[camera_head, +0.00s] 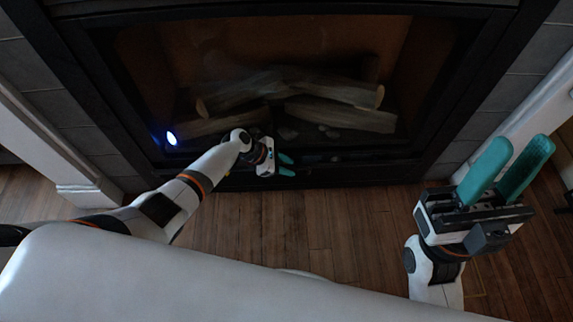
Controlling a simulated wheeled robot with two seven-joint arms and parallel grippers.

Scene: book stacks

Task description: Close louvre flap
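A dark fireplace fills the back of the view. Along its base runs a black lower strip (345,172), which may be the louvre flap; it is too dark to tell whether it is open or closed. My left gripper (287,165) is in front of this strip, near its middle, pointing right. Its two teal fingertips are apart, with nothing visible between them. I cannot tell whether it touches the strip. My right gripper (517,150) is raised at the right, well away from the fireplace base. Its teal fingers are apart and empty.
Logs (335,88) lie inside the fireplace opening. A bright spot (172,138) shows at its lower left. White trim (85,194) stands at the left, with more at the right. Bare wooden floor (330,225) lies in front of the fireplace between my arms.

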